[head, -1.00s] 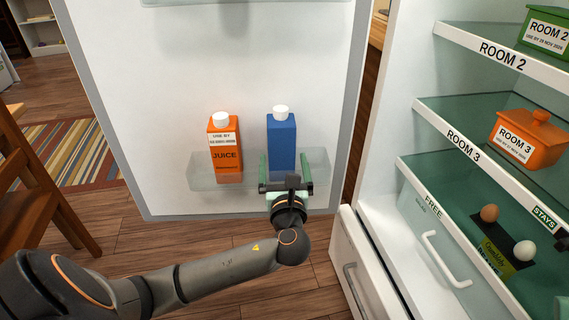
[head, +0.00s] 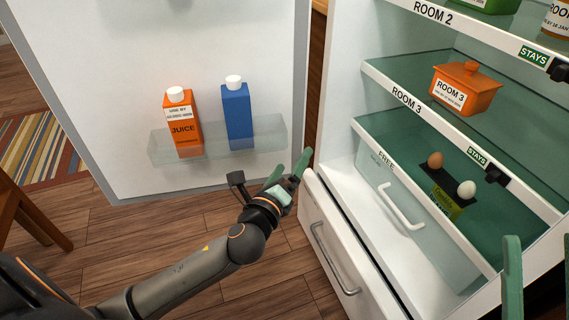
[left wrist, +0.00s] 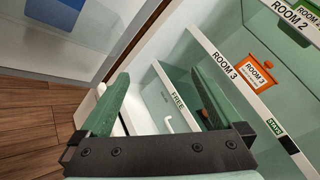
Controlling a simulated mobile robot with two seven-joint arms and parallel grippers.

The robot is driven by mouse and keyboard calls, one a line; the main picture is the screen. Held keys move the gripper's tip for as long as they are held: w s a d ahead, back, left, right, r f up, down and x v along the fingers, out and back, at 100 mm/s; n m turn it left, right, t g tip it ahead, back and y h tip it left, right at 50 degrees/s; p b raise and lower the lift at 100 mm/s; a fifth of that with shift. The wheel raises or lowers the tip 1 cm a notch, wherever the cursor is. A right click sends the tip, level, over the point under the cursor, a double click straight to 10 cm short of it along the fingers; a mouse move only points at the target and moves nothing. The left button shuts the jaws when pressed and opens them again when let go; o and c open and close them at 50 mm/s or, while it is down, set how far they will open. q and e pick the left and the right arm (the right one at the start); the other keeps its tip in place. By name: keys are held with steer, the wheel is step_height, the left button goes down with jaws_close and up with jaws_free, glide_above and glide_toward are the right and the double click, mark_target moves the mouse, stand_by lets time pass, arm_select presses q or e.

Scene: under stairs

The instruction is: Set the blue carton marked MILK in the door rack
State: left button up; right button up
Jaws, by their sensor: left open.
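The blue carton (head: 237,112) with a white cap stands upright in the clear door rack (head: 270,130), right of the orange JUICE carton (head: 184,128). No MILK lettering shows on the side I see. My left gripper (head: 290,160) is open and empty, below and right of the rack and apart from the carton. In the left wrist view its green fingers (left wrist: 152,100) are spread with nothing between them, and a blue patch, probably the carton (left wrist: 58,14), shows at the upper left. Two green fingers of my right gripper (head: 538,260) show at the lower right, apart, with nothing visible between them.
The open fridge has shelves marked ROOM 2 and ROOM 3 (head: 405,98), with an orange pot (head: 461,90) on the latter. Eggs (head: 466,189) lie on a dark holder below. A drawer (head: 330,240) juts out near my left gripper. A wooden chair (head: 25,215) stands at left.

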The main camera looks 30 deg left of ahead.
arm_select(q)
steer(key=s+d+r+n+t+h, duration=0.1)
steer(key=s+d+r+n+h, duration=0.35)
steer(key=d+h, duration=0.3)
steer(key=s+d+r+n+t+h, duration=0.2)
steer(key=s+r+n+t+h, duration=0.2)
steer(key=s+r+n+h, duration=0.4)
steer(key=s+r+h, duration=0.1)
steer(key=s+r, duration=0.6)
steer(key=shift+s+r, duration=0.15)
steer(key=shift+r, duration=0.1)
